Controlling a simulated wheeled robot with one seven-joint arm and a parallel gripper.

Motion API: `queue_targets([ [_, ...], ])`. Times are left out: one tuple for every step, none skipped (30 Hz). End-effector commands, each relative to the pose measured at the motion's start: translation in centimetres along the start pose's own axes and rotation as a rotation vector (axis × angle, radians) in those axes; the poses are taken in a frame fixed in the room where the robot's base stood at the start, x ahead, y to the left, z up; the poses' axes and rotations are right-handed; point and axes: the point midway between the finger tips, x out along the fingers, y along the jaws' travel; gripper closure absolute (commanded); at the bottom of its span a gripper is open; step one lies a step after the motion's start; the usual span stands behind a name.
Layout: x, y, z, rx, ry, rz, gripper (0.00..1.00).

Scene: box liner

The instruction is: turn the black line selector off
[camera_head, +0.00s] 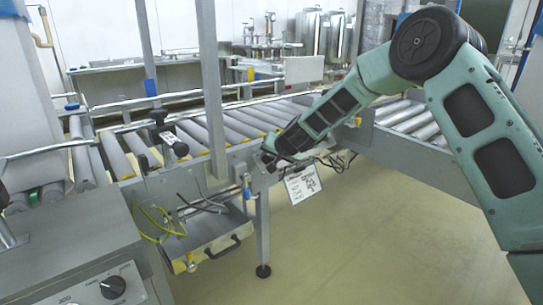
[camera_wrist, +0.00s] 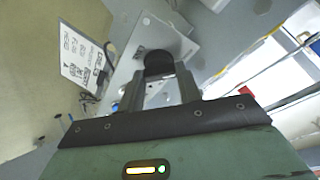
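A round black selector knob (camera_wrist: 157,60) stands out from a light grey box (camera_wrist: 128,72) in the wrist view. My gripper (camera_wrist: 160,74) points straight at it, with one finger on each side of the knob's near end. The fingers are apart, and I cannot tell whether they touch the knob. In the head view my gripper (camera_head: 271,158) is at the conveyor's side rail, above and left of a hanging white card. The knob is hidden behind my arm there.
The white printed card (camera_head: 303,184) hangs beside the gripper, with dark cables near it. The roller conveyor (camera_head: 215,128) runs behind. Another black dial (camera_head: 112,287) is on a grey panel at lower left. The floor (camera_head: 350,250) in front is clear.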

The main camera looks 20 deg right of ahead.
Motion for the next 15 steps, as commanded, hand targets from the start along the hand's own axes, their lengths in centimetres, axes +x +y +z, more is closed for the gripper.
queue_targets([
  [-0.02, 0.0, 0.0, 0.0, 0.0, 0.0, 0.88],
  [-0.02, 0.0, -0.01, 0.001, 0.0, 0.0, 0.88],
  [-0.04, -0.01, -0.02, 0.002, 0.0, 0.0, 0.88],
  [-0.05, -0.02, -0.03, 0.004, 0.0, 0.001, 0.88],
  [-0.07, -0.04, -0.04, 0.007, 0.0, 0.002, 0.88],
  [-0.09, -0.06, -0.06, 0.012, -0.001, 0.003, 0.88],
  [-0.12, -0.08, -0.08, 0.019, -0.001, 0.004, 0.88],
  [-0.14, -0.1, -0.1, 0.026, -0.001, 0.006, 0.88],
  [-0.18, -0.14, -0.13, 0.037, -0.001, 0.009, 0.88],
  [-0.22, -0.16, -0.16, 0.048, -0.001, 0.012, 0.88],
  [-0.25, -0.19, -0.19, 0.062, -0.002, 0.015, 0.88],
  [-0.3, -0.22, -0.24, 0.081, -0.002, 0.02, 0.88],
  [-0.33, -0.25, -0.25, 0.099, -0.002, 0.024, 0.88],
  [-0.35, -0.27, -0.27, 0.116, -0.002, 0.028, 0.88],
  [-0.38, -0.31, -0.27, 0.143, -0.003, 0.035, 0.88],
])
